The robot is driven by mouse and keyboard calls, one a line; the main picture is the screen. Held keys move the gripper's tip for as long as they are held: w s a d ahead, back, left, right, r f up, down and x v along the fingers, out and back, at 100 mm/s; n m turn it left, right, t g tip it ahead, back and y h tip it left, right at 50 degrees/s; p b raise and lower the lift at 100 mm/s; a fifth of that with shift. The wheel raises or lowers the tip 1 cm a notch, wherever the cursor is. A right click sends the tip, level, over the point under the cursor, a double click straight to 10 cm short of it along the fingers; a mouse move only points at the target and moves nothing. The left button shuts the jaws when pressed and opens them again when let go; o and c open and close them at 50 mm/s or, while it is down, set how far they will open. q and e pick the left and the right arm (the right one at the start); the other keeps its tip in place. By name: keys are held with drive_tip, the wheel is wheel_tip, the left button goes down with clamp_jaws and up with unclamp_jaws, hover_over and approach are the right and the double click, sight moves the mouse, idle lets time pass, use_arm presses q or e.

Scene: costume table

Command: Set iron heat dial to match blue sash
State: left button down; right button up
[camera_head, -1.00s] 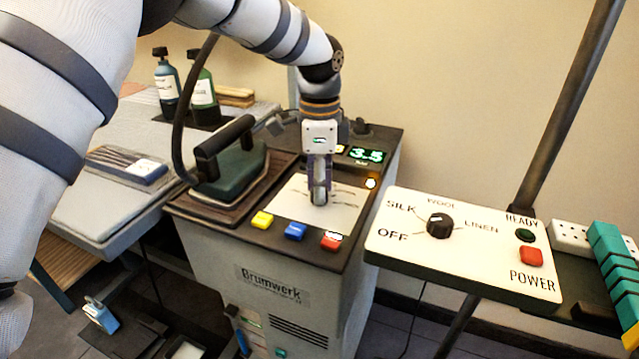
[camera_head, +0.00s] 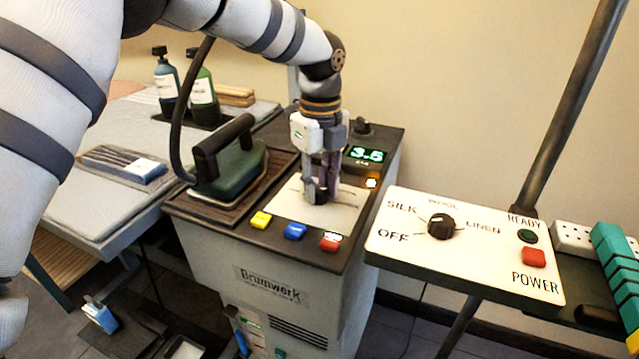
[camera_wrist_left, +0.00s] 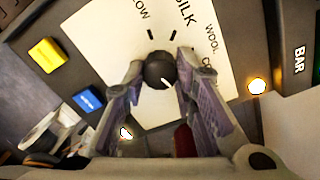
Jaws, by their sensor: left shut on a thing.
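My left gripper (camera_head: 320,196) points down at the white dial plate (camera_head: 342,208) on top of the Brumwerk unit. In the left wrist view its fingers (camera_wrist_left: 160,66) are shut on a small dark round dial (camera_wrist_left: 158,72). The dial's white pointer mark slants to the lower right in that view. Plate labels read LOW, SILK, WOOL and a partly hidden one starting with C. The green iron (camera_head: 232,172) rests on its stand left of the plate.
Yellow (camera_head: 260,220), blue (camera_head: 295,231) and red (camera_head: 330,242) buttons line the unit's front edge. A display (camera_head: 366,154) reads 3.5. A separate panel (camera_head: 400,255) with a SILK/WOOL/LINEN knob (camera_head: 440,226) stands at right. Two bottles (camera_head: 203,92) stand behind.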

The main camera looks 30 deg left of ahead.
sight(320, 189)
use_arm(q)
drive_tip(key=shift+m, duration=0.6)
drive_tip(key=shift+f+m, duration=0.1)
drive_tip(key=shift+m, duration=0.2)
drive_tip(key=c, duration=1.3)
unclamp_jaws()
wheel_tip(320, 189, up, 12)
